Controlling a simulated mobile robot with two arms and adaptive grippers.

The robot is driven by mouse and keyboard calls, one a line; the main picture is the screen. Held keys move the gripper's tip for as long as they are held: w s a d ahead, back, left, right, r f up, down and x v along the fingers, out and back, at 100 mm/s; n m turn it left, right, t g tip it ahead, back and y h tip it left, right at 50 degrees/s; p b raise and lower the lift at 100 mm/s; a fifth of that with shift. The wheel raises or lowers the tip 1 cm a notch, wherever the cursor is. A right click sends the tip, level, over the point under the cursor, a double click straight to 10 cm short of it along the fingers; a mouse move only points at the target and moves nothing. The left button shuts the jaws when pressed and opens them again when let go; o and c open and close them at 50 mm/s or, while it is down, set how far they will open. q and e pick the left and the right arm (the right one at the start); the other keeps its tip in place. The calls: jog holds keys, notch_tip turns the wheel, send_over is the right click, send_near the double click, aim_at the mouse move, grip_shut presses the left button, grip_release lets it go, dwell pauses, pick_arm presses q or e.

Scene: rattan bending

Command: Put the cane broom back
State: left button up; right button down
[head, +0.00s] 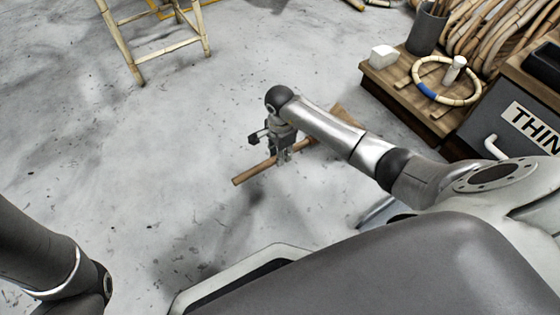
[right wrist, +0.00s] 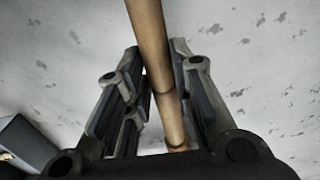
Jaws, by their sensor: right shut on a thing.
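The cane broom's handle (head: 250,174) shows in the head view as a brown stick over the floor, slanting up to the right. A wider brown part (head: 346,116) shows just beyond my right forearm, which hides the stretch before it. My right gripper (head: 284,154) is shut on the handle. In the right wrist view the handle (right wrist: 150,40) runs between the two fingers of that gripper (right wrist: 157,60). My left arm shows at the lower left of the head view, but its gripper is out of view.
A wooden bench (head: 385,92) at the upper right bears a cane ring (head: 426,91), a white block (head: 383,56) and a dark pot (head: 426,30). Bundled canes (head: 480,40) and a grey labelled cabinet (head: 485,125) stand beside it. A cane stool frame (head: 165,60) stands at upper left. The middle floor is clear.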

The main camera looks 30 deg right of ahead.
jog(key=shift+w+f+b, duration=0.25)
jog(key=shift+f+b, duration=0.05)
jog(key=shift+w+d+f+b, duration=0.1)
jog(key=shift+f+b, duration=0.55)
jog(key=shift+f, duration=0.2)
jog(key=shift+w+d+f+b, duration=0.1)
jog(key=shift+f+b, duration=0.5)
jog(key=shift+f, duration=0.25)
jog(key=shift+f, duration=0.15)
jog(key=c, duration=1.2)
grip_release()
jog(key=shift+a, duration=0.1)
jog(key=shift+c, duration=0.2)
notch_tip(320, 180, up, 12)
jog(key=p, duration=0.8)
